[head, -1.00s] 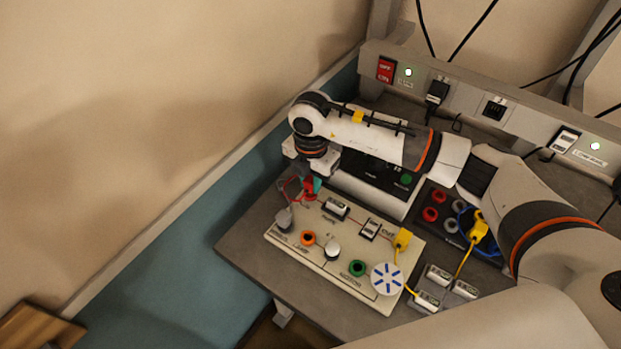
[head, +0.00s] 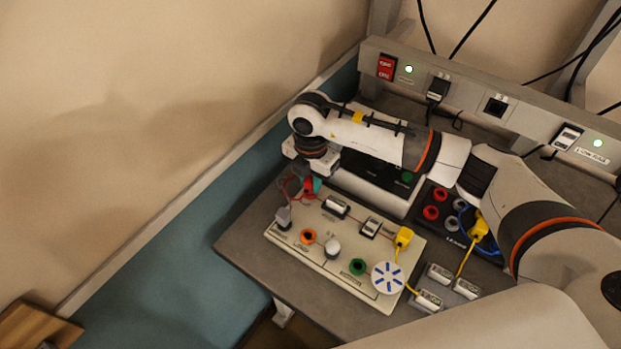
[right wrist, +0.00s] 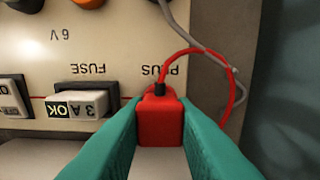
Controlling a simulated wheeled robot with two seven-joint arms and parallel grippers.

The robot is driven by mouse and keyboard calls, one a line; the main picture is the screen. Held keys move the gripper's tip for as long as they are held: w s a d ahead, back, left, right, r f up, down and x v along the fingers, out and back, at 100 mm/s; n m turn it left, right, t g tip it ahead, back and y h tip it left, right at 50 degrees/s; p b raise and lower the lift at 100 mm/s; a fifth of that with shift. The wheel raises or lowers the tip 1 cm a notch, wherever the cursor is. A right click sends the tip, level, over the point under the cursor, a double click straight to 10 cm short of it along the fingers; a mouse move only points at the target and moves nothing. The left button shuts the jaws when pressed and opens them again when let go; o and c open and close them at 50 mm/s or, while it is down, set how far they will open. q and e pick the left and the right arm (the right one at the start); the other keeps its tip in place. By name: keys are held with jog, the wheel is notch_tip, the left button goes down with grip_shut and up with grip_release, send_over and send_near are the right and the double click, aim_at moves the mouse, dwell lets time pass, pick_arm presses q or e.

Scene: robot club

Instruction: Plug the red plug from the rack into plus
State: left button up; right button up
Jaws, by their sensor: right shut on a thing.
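The red plug (right wrist: 160,118) sits between the teal fingers of my right gripper (right wrist: 160,108), which is shut on it. It is at the PLUS label of the cream circuit board (right wrist: 120,45). A red lead runs from the plug's black collar and curves off to the right in the right wrist view. The plug covers the plus socket, so I cannot tell how deep it sits. In the head view my right gripper (head: 312,186) is at the far left corner of the board (head: 330,272). My left gripper is not in view.
A dark rack (head: 432,226) with red and blue round parts stands right of the board. A yellow plug (head: 403,237) is on the board's right side. A fuse switch (right wrist: 80,104) is close beside my fingers. A grey lead (right wrist: 190,35) passes nearby.

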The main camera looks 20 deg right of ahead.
jog(key=shift+f+b, duration=0.35)
jog(key=shift+b, duration=0.15)
dwell(0.8)
jog(key=o, duration=1)
notch_tip(320, 180, up, 12)
jog(key=b, duration=0.2)
